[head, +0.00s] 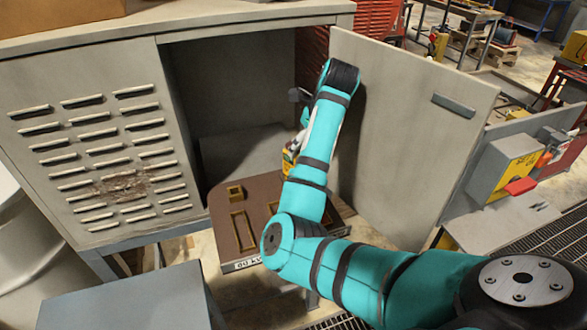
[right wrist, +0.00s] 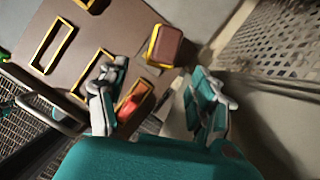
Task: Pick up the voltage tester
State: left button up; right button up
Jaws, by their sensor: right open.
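A brown shelf board (head: 222,232) with yellow-edged slots sticks out of the open cabinet; it also shows in the right wrist view (right wrist: 115,32). In that view a block with a brown-red top and yellow sides (right wrist: 165,47) stands on it, and a small orange-red thing (right wrist: 132,105) lies in a slot. I cannot tell which is the voltage tester. My right gripper (right wrist: 157,105) is open and empty, its fingers spread, with the orange-red thing beside the left finger and the block beyond the fingertips. In the head view my arm hides most of this spot.
The grey cabinet (head: 95,120) has a louvred front, and its open door (head: 410,130) stands close to the right of my arm. A yellow box with a red handle (head: 505,170) is beyond the door. A grey box top (head: 150,300) is at the front left.

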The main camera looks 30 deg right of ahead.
jog(key=x, duration=0.2)
jog(key=p+x, duration=0.1)
jog(key=x, duration=0.1)
jog(key=shift+w+d, duration=0.25)
jog(key=shift+d, duration=0.15)
jog(key=shift+w+a+f+p, duration=0.1)
jog(key=shift+w+f+p, duration=0.1)
jog(key=shift+f, duration=0.15)
jog(key=shift+w+a+f+p, duration=0.1)
jog(key=shift+f+p, duration=0.1)
jog(key=shift+f, duration=0.1)
jog(key=shift+w+a+f+p, duration=0.1)
jog(key=shift+a+f+p, duration=0.1)
jog(key=shift+f+p, duration=0.3)
jog(key=shift+w+a+f+p, duration=0.1)
jog(key=shift+a+f+p, duration=0.15)
jog(key=shift+f+p, duration=0.25)
jog(key=shift+x, duration=1.2)
jog(key=shift+w+d+f, duration=0.1)
jog(key=shift+f, duration=0.1)
jog(key=c, duration=1.3)
pick_arm(q)
jog(key=w+d+r, duration=0.2)
jog(key=w+r, duration=0.1)
jog(key=r, duration=0.1)
jog(key=shift+w+r+t, duration=0.25)
jog(key=shift+w+t, duration=0.05)
jog(key=shift+w, duration=0.05)
pick_arm(e)
grip_shut()
